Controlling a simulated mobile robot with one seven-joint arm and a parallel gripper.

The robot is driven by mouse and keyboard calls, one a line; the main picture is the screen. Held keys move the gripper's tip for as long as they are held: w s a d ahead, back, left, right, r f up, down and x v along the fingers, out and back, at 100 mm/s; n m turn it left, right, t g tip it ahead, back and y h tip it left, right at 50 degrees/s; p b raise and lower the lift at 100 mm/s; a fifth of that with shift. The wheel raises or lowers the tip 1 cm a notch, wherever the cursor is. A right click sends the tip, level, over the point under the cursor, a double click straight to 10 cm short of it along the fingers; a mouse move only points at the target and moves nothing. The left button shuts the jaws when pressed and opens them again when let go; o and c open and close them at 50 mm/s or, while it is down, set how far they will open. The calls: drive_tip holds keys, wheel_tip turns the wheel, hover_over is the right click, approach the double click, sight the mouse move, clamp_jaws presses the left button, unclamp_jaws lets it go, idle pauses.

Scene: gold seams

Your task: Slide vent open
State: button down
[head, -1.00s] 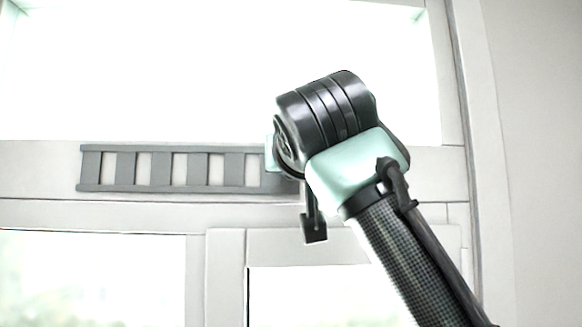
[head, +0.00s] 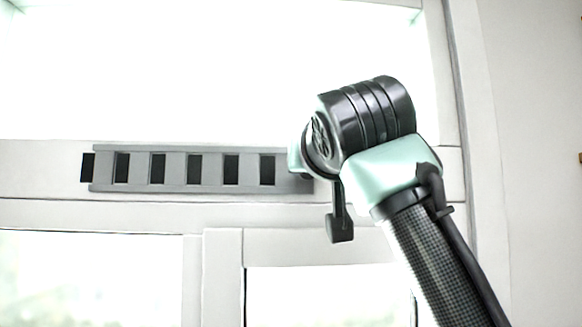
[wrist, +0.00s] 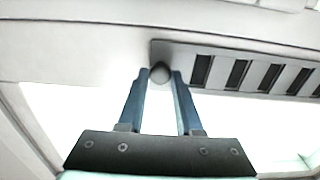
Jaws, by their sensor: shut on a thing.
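The vent is a grey slotted slider (head: 190,183) on the white window frame, left of my arm in the head view. Its slots show black, and a further black opening (head: 87,167) lies uncovered beyond its left end. In the wrist view the slider (wrist: 180,50) runs off to the right, with dark slots. A round grey knob (wrist: 160,73) sits at its near end. My gripper (wrist: 161,78) has its two blue fingers closed on the knob, one on each side. In the head view my arm hides the knob and the fingertips.
The slider lies along a white rail (head: 40,165) between a bright upper pane (head: 200,70) and lower window sashes (head: 225,275). A pale wall (head: 530,130) stands to the right. The rail is clear left of the vent.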

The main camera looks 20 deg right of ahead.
drive_tip(key=shift+s+d, duration=0.1)
drive_tip(key=shift+d, duration=0.15)
drive_tip(key=c, duration=0.9)
unclamp_jaws()
drive_tip(key=shift+c, duration=0.2)
drive_tip(key=o, duration=0.4)
drive_tip(key=shift+d, duration=0.15)
drive_tip(key=shift+c, duration=0.2)
drive_tip(key=shift+a, duration=0.2)
